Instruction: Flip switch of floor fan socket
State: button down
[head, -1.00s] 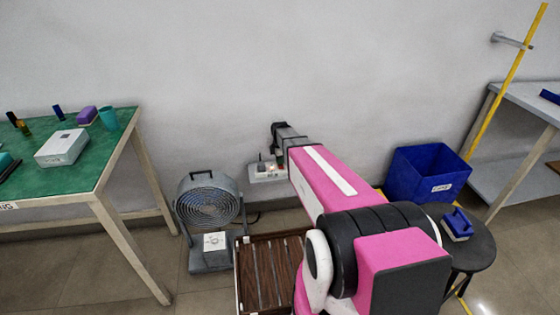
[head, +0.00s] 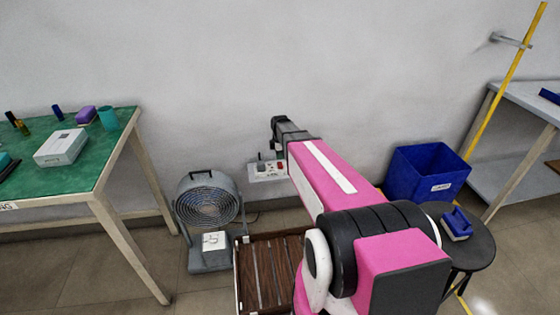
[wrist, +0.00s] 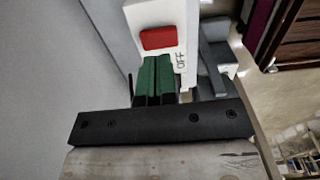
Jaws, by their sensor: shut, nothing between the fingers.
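The floor fan (head: 208,197) stands on the floor by the wall. The white wall socket (head: 257,178) is to its right, with a dark plug in its left part and a red switch (head: 281,165) in its right part. In the wrist view, the red switch (wrist: 158,38) sits on the white socket face beside the printed word OFF, and the grey plug (wrist: 214,62) is to the right. My gripper (wrist: 156,62) has green fingertips, shut together and empty, just below the switch in the picture. I cannot tell whether they touch the socket. In the head view my arm hides the fingers.
A brown slatted crate (head: 240,285) stands on the floor in front, beside my arm. A green-topped table (head: 100,165) is at left. A blue bin (head: 425,175) and a dark round stool (head: 480,245) are at right. The wall above the socket is bare.

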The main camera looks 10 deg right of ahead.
aim_at(281, 165)
notch_tip(281, 165, up, 7)
jog(key=shift+r, duration=0.2)
dwell(0.3)
jog(key=r, duration=0.3)
jog(key=shift+s+d, duration=0.1)
jog(key=shift+s, duration=0.3)
jog(key=shift+f, duration=0.1)
notch_tip(281, 165, down, 13)
jog(key=shift+r, duration=0.1)
jog(key=shift+f, duration=0.5)
